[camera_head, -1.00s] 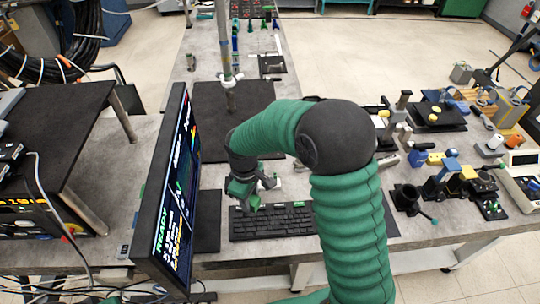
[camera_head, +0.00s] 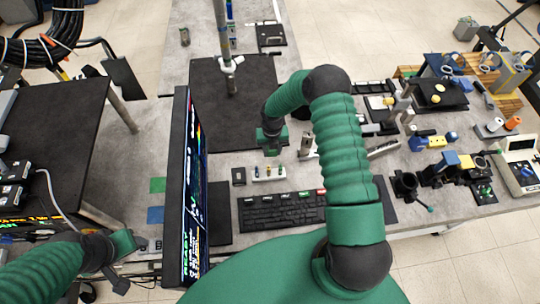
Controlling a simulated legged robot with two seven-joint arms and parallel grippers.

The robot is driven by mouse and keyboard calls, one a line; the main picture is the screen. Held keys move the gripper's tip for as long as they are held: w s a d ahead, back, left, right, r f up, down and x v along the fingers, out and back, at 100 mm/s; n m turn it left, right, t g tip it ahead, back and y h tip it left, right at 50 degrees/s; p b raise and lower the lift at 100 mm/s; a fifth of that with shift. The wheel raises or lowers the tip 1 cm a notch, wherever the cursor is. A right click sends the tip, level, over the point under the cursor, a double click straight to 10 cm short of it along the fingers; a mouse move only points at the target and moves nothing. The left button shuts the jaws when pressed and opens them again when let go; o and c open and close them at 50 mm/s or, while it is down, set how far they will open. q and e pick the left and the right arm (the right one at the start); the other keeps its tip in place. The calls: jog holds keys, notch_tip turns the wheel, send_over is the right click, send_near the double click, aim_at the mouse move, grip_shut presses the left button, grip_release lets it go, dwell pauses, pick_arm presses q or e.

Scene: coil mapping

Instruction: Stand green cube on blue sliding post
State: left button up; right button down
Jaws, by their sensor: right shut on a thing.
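My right gripper (camera_head: 272,150) points down over the bench behind the keyboard. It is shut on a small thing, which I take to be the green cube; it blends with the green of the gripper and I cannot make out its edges. A blue block (camera_head: 450,159) stands among the fixtures on the right of the bench; I cannot tell whether it is the blue sliding post. My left gripper (camera_head: 128,264) is low at the left, by the monitor, apart from these things; its jaws are unclear.
A keyboard (camera_head: 282,211) and a small white rack (camera_head: 268,173) lie below my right gripper. The monitor (camera_head: 186,190) rises at their left. A metal pole (camera_head: 224,50) stands behind, on a dark mat (camera_head: 210,105). Several fixtures crowd the right.

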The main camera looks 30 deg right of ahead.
aim_at(276, 162)
jog(key=f, duration=0.1)
jog(key=f+b, duration=0.1)
jog(key=f, duration=0.2)
jog(key=shift+s+b, duration=0.25)
jog(key=shift+b, duration=0.15)
jog(key=shift+d+f+b, duration=0.2)
jog(key=shift+f+b, duration=0.05)
jog(key=shift+f, duration=0.25)
jog(key=shift+d+f+b, duration=0.2)
jog(key=shift+f+b, duration=0.05)
jog(key=shift+f, duration=0.2)
jog(key=shift+w+d+f+b, duration=0.1)
jog(key=shift+d+f+b, duration=0.4)
jog(key=shift+f, duration=0.3)
jog(key=shift+d, duration=0.65)
jog(key=shift+a+f, duration=0.15)
jog(key=shift+a, duration=0.25)
jog(key=c, duration=0.9)
grip_release()
jog(key=shift+w+a, duration=0.1)
jog(key=shift+a, duration=0.6)
jog(key=shift+d, duration=0.7)
jog(key=shift+a, duration=0.45)
pick_arm(q)
jog(key=f, duration=0.3)
jog(key=d+f, duration=0.1)
jog(key=f, duration=0.1)
jog(key=shift+s, duration=0.2)
